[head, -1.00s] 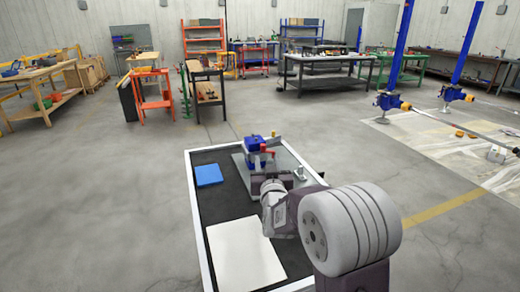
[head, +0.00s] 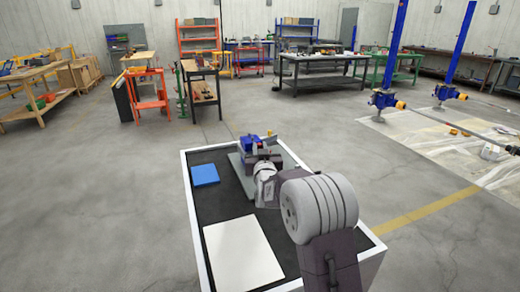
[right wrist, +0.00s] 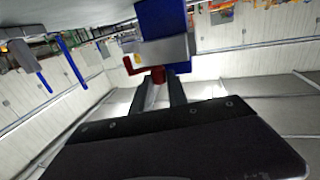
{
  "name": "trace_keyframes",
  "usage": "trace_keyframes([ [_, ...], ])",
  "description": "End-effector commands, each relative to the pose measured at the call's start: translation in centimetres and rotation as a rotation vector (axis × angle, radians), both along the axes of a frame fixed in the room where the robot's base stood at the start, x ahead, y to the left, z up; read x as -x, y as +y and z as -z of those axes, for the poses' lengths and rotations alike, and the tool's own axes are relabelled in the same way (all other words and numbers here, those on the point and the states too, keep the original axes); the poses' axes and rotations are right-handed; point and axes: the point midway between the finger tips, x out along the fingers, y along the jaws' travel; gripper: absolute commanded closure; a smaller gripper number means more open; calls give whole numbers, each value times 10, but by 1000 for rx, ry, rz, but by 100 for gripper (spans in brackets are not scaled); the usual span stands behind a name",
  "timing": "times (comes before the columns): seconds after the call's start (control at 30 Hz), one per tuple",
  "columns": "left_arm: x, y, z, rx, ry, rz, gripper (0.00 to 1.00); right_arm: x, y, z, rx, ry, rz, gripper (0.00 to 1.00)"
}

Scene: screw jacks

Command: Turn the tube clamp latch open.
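The tube clamp (head: 251,146), a blue body with a grey metal block, stands on a grey plate at the far end of the table. In the right wrist view the blue body (right wrist: 160,18) is above the metal block (right wrist: 163,50), with the red latch (right wrist: 157,73) under it. A thin arm of the latch points left. My right gripper (head: 262,162) is close against the clamp in the head view. In the right wrist view my right gripper (right wrist: 164,86) has its fingers apart, one on each side of the red latch stem; contact is unclear. My left gripper is out of view.
The table has a black top (head: 222,204) with a pale rim. A blue pad (head: 205,175) and a white sheet (head: 243,254) lie on it, left of my arm. Open floor surrounds the table; benches and racks stand far off.

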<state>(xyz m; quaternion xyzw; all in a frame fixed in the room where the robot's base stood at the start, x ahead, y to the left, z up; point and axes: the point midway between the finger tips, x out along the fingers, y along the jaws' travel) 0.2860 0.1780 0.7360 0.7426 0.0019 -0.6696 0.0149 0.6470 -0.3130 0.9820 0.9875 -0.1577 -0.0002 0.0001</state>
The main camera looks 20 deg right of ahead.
Motion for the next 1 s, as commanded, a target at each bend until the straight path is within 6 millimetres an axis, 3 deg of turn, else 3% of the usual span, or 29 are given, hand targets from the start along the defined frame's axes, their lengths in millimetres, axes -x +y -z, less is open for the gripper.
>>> trace_keyframes([
  [0.33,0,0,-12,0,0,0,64,-2,4,-4,-1,-7,102,100],
  [0.7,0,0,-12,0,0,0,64,-1,3,-1,1,-3,133,100],
  [0.73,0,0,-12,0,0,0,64,-1,3,-1,1,-3,133,75],
  [0.8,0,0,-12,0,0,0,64,-1,3,-1,1,-2,132,59],
  [1.0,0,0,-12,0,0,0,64,-1,3,-1,0,-1,131,59],
])
